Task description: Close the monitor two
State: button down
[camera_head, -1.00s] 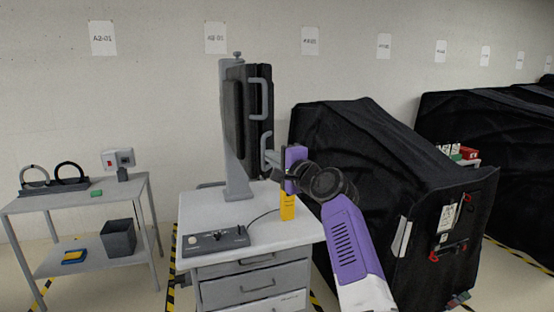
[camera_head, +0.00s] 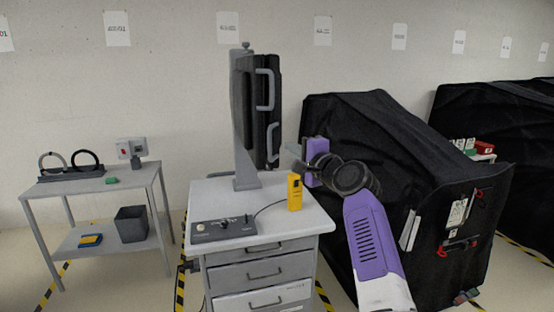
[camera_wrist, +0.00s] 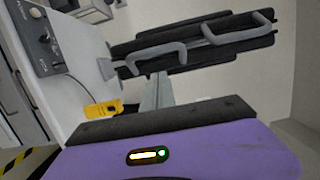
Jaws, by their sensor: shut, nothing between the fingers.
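The monitor (camera_head: 258,100) is a pair of black panels on a grey post, seen nearly edge-on in the head view. An upper grey handle (camera_head: 270,88) and a lower grey handle (camera_head: 272,145) stand out from its right side. The wrist view shows the two dark panels (camera_wrist: 205,52) lying nearly parallel, with a handle (camera_wrist: 155,58) on the nearer one. Which panel is monitor two I cannot tell. My gripper (camera_head: 293,160) is shut and empty, just right of the lower handle and apparently apart from it. Its fingertips are small and partly unclear.
The grey drawer cart (camera_head: 215,200) carries a control box (camera_head: 222,228) and a yellow handheld device (camera_head: 294,192) below my gripper. A black-covered cart (camera_head: 390,140) stands close behind my arm. A side table (camera_head: 130,182) stands at left.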

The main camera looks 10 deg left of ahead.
jog(key=s+a+b, duration=0.2)
jog(key=s+a, duration=0.3)
jog(key=s, duration=0.3)
notch_tip(320, 180, up, 5)
jog(key=d+n+t, duration=0.2)
jog(key=s+d+f+n+t+h, duration=0.2)
jog(key=s+d+f+n+h, duration=0.1)
jog(key=s+d+f, duration=0.75)
jog(key=s+d+f+n+t+h, duration=0.2)
jog(key=s+d+f+n+h, duration=0.15)
jog(key=s+d+f, duration=0.65)
jog(key=s+d+f+n+g+h, duration=0.1)
jog(key=s+f, duration=0.4)
jog(key=s, duration=0.8)
jog(key=s+d+f+g+h, duration=0.1)
jog(key=s+d+f+g, duration=0.2)
jog(key=s, duration=1.1)
jog(key=s+d+f+n+g+h, duration=0.1)
jog(key=s+d+f, duration=0.3)
jog(key=s+f, duration=0.4)
jog(key=s+g+h, duration=0.1)
jog(key=s, duration=0.5)
jog(key=shift+s+n+b, duration=0.15)
jog(key=shift+n+b, duration=0.2)
